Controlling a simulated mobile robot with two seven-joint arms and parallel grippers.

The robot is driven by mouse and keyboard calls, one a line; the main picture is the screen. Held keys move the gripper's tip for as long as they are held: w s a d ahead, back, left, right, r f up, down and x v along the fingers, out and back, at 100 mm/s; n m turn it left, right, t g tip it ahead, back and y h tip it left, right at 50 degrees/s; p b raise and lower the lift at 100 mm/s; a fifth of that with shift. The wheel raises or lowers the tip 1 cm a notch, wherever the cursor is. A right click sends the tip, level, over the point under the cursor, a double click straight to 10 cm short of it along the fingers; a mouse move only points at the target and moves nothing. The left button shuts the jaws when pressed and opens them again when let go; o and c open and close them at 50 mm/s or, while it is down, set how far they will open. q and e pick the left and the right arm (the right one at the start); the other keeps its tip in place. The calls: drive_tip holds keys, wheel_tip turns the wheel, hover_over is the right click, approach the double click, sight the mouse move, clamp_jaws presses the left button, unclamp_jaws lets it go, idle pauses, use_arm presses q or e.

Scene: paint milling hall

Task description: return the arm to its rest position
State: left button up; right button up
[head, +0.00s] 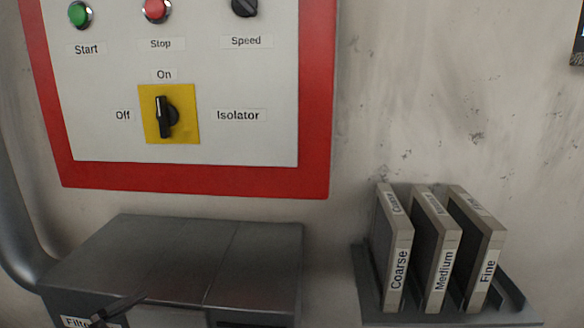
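Neither of my grippers can be made out in the head view, and no arm of mine is clearly seen. The red-framed control panel (315,120) fills the upper left. Its black isolator knob (163,117) on a yellow plate (189,127) points up, toward the label On. Above it are a green Start button (80,14), a red Stop button (156,9) and a black Speed knob (245,6).
A dark grey box (180,255) with a partly hidden Filter label (76,322) stands below the panel. A thin dark piece (120,304) crosses its front; I cannot tell what it is. Coarse (397,270), Medium (443,265) and Fine (487,262) plates stand in a rack (515,300) at right.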

use_arm(q)
drive_tip(key=s+d+f+n+g+y, duration=0.25)
drive_tip(key=s+f+n, duration=0.4)
drive_tip(key=f, duration=0.45)
drive_tip(key=s+d+f+n+g+y, duration=0.1)
drive_tip(key=s+d+f+n+y, duration=0.15)
drive_tip(key=s+f+n, duration=0.5)
wheel_tip(320, 180, up, 8)
drive_tip(key=s+a+m+p, duration=0.2)
drive_tip(key=m+p, duration=0.1)
drive_tip(key=p, duration=1.1)
drive_tip(key=shift+r+y+p, duration=0.15)
drive_tip(key=shift+y+p, duration=0.2)
drive_tip(key=shift+y, duration=0.05)
